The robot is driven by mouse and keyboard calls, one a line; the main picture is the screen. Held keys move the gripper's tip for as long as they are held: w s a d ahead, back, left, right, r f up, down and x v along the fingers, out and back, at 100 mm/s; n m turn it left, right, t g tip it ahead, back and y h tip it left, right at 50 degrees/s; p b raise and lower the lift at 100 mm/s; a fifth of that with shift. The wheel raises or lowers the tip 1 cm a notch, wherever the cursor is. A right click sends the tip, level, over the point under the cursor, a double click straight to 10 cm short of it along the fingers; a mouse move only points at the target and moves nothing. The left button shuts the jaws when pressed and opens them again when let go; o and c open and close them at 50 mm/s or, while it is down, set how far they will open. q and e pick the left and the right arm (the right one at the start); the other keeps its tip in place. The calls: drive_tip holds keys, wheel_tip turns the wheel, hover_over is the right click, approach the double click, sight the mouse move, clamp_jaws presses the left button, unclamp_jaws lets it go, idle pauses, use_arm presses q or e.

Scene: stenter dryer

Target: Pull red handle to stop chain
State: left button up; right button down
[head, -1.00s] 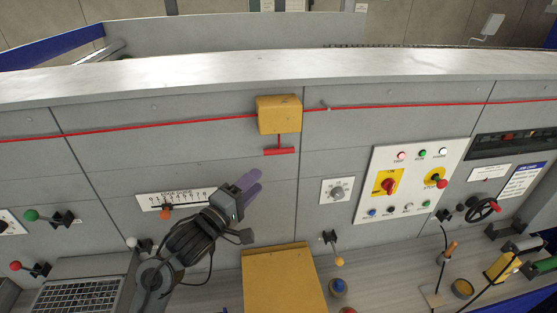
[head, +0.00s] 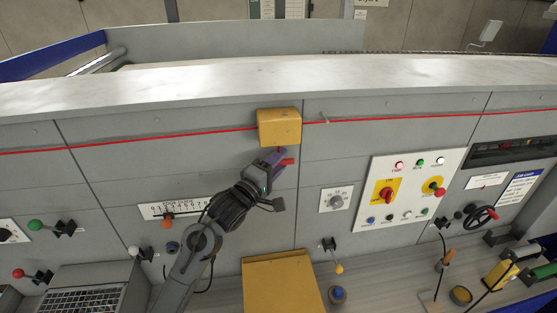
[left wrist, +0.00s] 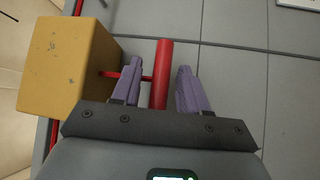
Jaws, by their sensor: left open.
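The red handle is a T-shaped pull whose bar (left wrist: 162,75) joins by a thin red stem to a yellow box (head: 279,127) on the grey panel. In the head view the right end of the handle (head: 287,161) shows past my fingers; the rest is hidden. My left gripper (head: 272,158) is at the handle, just below the box. In the left wrist view my left gripper (left wrist: 160,77) is open, with a purple finger on each side of the bar and a gap beside the right finger. The yellow box (left wrist: 68,68) is left of the fingers. My right gripper is not in view.
A red cord (head: 390,118) runs along the panel through the yellow box. A white control board (head: 412,190) with knobs and lamps is to the right. A yellow sloped cover (head: 282,284) stands below.

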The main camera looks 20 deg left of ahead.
use_arm(q)
drive_tip(key=shift+w, duration=0.15)
clamp_jaws()
idle(0.4)
wheel_tip(320, 180, down, 3)
drive_tip(key=shift+r, duration=0.15)
unclamp_jaws()
